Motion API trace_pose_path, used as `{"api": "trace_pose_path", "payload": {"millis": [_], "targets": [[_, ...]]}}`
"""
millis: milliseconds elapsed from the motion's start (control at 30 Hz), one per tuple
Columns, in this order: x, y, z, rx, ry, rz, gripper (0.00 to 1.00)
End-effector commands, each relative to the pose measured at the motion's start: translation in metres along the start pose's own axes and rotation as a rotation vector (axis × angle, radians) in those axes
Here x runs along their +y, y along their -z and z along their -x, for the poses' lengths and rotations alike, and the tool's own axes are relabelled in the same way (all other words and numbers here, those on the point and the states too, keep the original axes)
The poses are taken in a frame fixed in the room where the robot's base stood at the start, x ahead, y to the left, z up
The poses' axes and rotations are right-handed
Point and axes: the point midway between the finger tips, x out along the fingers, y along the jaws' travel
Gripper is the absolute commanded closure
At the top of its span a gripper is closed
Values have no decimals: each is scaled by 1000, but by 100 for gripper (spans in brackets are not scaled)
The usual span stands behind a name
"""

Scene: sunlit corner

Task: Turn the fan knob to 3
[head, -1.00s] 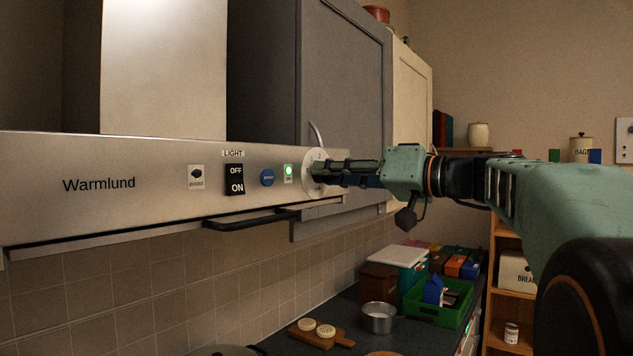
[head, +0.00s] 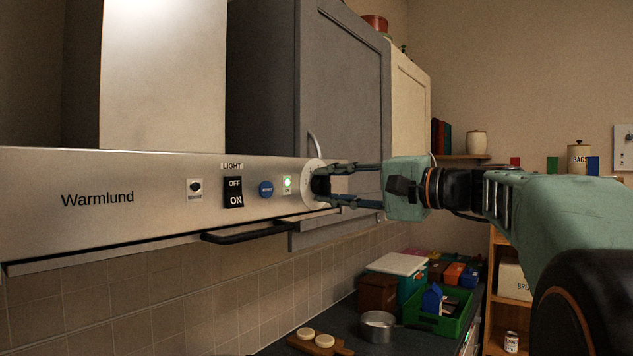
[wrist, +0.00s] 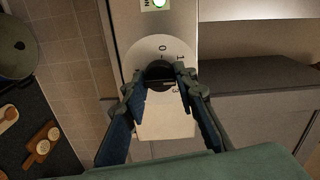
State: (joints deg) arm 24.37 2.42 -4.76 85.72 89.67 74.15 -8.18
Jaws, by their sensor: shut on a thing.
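The fan knob (head: 317,187) is a dark round knob on a white dial plate (head: 311,168) at the right end of the steel hood front. In the wrist view the knob (wrist: 158,70) sits between my fingertips, with 0, 1 and 3 readable on the dial plate (wrist: 146,52) around it. Which mark the knob points to is not clear, as the fingers cover part of it. My gripper (head: 325,185) is shut on the knob, one finger above and one below in the head view; it also shows in the wrist view (wrist: 159,80).
Left of the dial are a green lit lamp (head: 287,185), a blue button (head: 266,189), a light switch (head: 233,192) and a small black knob (head: 195,188). A rail handle (head: 250,232) sticks out below. A grey cupboard (head: 345,100) stands behind. The counter below holds a pot and crates.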

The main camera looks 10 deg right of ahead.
Motion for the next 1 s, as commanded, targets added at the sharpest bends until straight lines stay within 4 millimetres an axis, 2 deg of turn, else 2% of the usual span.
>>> {"api": "trace_pose_path", "payload": {"millis": [600, 1000], "targets": [[-3, 1, 0, 1, 0, -585, 98], [-2, 1, 0, 1, 0, -870, 98]]}}
